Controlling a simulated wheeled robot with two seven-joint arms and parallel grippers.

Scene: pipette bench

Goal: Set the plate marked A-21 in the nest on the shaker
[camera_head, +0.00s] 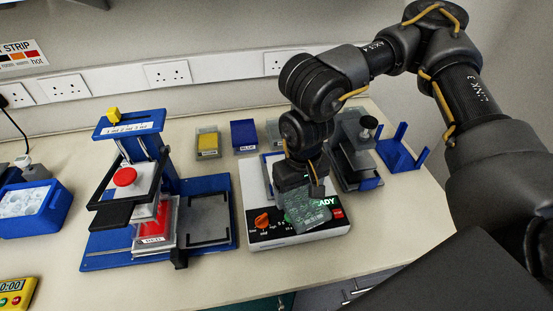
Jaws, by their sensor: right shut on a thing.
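My right gripper (308,192) reaches down from the upper right and is shut on a clear, greenish plate (308,213). It holds the plate over the front part of the shaker (250,188); I cannot tell how high above it. No A-21 mark can be read on the plate. The shaker is a white box with a black front panel, an orange knob (262,220) and a display whose visible letters end in "ADY", partly covered by the plate. The nest on the shaker's top is mostly hidden behind my gripper. My left gripper is not in view.
Yellow (208,142) and blue (244,134) boxes stand behind. A grey device (356,150) and an empty blue rack (402,150) stand right. A blue ice tub (30,212) is far left.

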